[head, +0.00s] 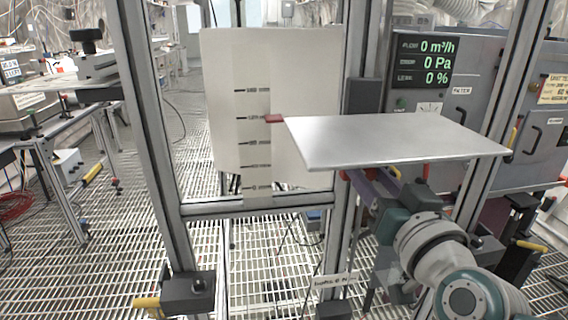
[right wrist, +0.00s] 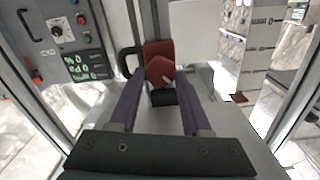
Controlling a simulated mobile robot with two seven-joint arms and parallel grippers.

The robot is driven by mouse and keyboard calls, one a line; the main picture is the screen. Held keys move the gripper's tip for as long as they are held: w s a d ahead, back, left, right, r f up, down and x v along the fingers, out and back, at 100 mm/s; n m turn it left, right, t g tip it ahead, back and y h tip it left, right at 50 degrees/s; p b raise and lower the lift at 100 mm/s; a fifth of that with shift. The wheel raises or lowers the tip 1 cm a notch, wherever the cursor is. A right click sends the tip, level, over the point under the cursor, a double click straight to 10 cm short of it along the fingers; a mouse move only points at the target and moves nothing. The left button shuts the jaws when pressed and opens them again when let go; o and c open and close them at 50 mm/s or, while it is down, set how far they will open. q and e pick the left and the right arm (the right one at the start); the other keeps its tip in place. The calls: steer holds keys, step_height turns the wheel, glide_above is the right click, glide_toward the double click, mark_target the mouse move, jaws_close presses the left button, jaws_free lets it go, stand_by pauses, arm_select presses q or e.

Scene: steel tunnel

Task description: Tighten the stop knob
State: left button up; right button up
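The red stop knob (right wrist: 160,71) shows in the right wrist view, with a red block behind it and a dark part just below it. My right gripper (right wrist: 160,84) is open, its two purple fingers reaching to either side of the knob. A narrow gap seems to show on each side; contact cannot be made out. In the head view the right gripper (head: 367,186) is under the flat grey plate (head: 400,140), which hides the fingertips and most of the knob. My left gripper is in neither view.
A scale panel (head: 225,110) stands left of the plate, with a red pointer (head: 274,118) beside its marks. Aluminium posts (head: 150,120) frame the area. A display (head: 424,60) reads 0 m³/h, 0 Pa and 0 %. A black handle (right wrist: 127,62) is left of the knob.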

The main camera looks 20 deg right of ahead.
jaws_close()
steer(key=shift+m, duration=0.3)
steer(key=m, duration=0.2)
steer(key=shift+m, duration=0.4)
steer(key=m, duration=0.4)
steer(key=shift+d+f+m, duration=0.1)
steer(key=shift+d+m, duration=0.05)
steer(key=shift+m, duration=0.15)
stand_by(0.3)
steer(key=o, duration=0.5)
jaws_free()
